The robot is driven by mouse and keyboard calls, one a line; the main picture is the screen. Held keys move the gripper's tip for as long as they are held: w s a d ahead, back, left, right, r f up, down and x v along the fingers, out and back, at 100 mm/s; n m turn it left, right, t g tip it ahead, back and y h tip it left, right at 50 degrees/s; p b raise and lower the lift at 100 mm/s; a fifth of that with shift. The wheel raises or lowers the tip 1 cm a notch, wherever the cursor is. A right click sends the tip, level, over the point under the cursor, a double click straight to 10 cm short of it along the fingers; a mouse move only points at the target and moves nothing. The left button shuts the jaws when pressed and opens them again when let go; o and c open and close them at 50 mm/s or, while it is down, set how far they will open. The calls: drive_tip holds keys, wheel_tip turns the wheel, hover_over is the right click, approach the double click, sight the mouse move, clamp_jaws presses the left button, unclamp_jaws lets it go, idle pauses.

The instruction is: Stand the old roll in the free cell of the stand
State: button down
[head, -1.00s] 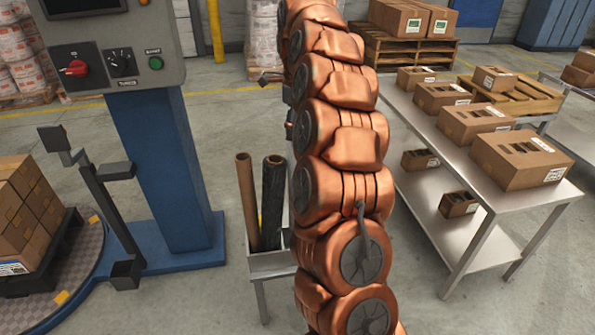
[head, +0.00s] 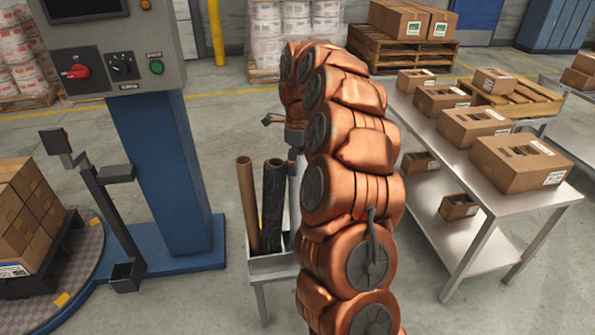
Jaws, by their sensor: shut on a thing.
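The stand (head: 272,268) is a light grey metal box on legs, left of my arm. A brown cardboard tube (head: 247,205) and a black roll (head: 272,205) stand upright in it. A pale, upright roll-like thing (head: 296,182) shows as a narrow strip between the black roll and my arm; it looks like the old roll. My gripper (head: 295,138) is mostly hidden behind my arm, above that pale thing, and is shut on it. I cannot tell whether its lower end is inside a cell. The free cell is hidden.
A blue column with a control panel (head: 120,65) stands to the left, beside a round turntable (head: 85,270) with stacked cartons. Pallets stand behind. The floor before the stand is clear.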

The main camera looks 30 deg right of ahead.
sight(294, 183)
drive_tip(key=shift+f, duration=1.8)
drive_tip(key=shift+c, duration=0.6)
unclamp_jaws()
